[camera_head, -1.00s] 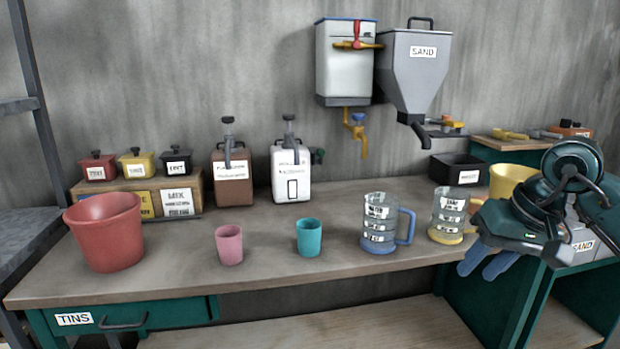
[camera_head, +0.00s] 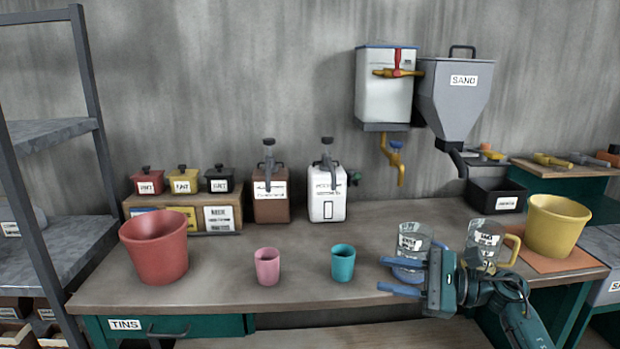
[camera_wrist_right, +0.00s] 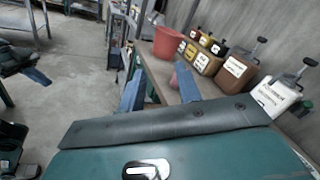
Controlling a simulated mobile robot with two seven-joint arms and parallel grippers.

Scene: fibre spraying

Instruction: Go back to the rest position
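My right gripper (camera_head: 402,277) is open, its two blue fingers apart and pointing left, in front of the bench edge. Its fingers also show apart in the right wrist view (camera_wrist_right: 158,93), with no held thing visible between them. A glass measuring jug with a blue base (camera_head: 412,243) stands behind the fingers, partly hidden by them; whether they touch cannot be told. A second glass jug with a yellow handle (camera_head: 486,240) stands behind my right wrist. In the right wrist view a dark arm part with a blue finger (camera_wrist_right: 38,76), probably my left gripper, shows at the left edge.
On the bench (camera_head: 210,285) stand a red bucket (camera_head: 155,247), a pink cup (camera_head: 267,267), a teal cup (camera_head: 343,263) and a yellow bucket (camera_head: 557,226). The sand hopper (camera_head: 455,95) hangs on the wall. A metal shelf (camera_head: 60,135) stands at the left.

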